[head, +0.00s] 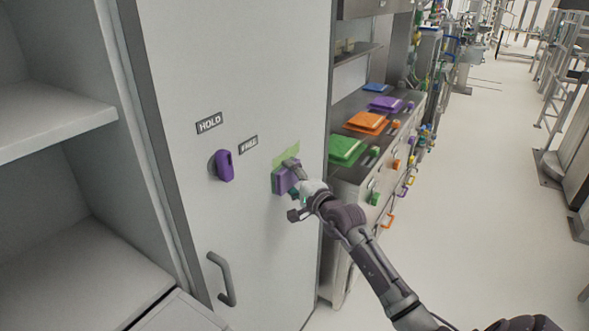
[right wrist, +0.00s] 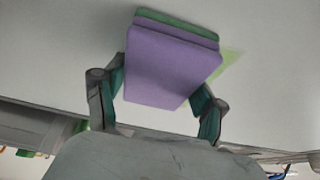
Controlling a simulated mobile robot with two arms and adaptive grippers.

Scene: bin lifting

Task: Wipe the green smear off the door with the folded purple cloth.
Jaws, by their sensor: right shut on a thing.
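The folded purple cloth (head: 281,181) is at the door's face in the head view, with a green edge or backing beside it. My right gripper (head: 291,178) is shut on it. In the right wrist view the purple cloth (right wrist: 172,68) sits between my two fingers, its far side at the door. The green smear (head: 288,155) shows on the white door (head: 240,60) above the cloth, partly covered by cloth and gripper. A bit of the smear (right wrist: 231,62) also shows right of the cloth in the wrist view. My left gripper is not in view.
A purple knob (head: 224,166) under a HOLD label and a grey handle (head: 222,279) stick out from the door. Open shelves (head: 50,118) stand at left. At right, a counter (head: 345,172) carries green, orange and purple folded items. The floor (head: 480,180) beyond is clear.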

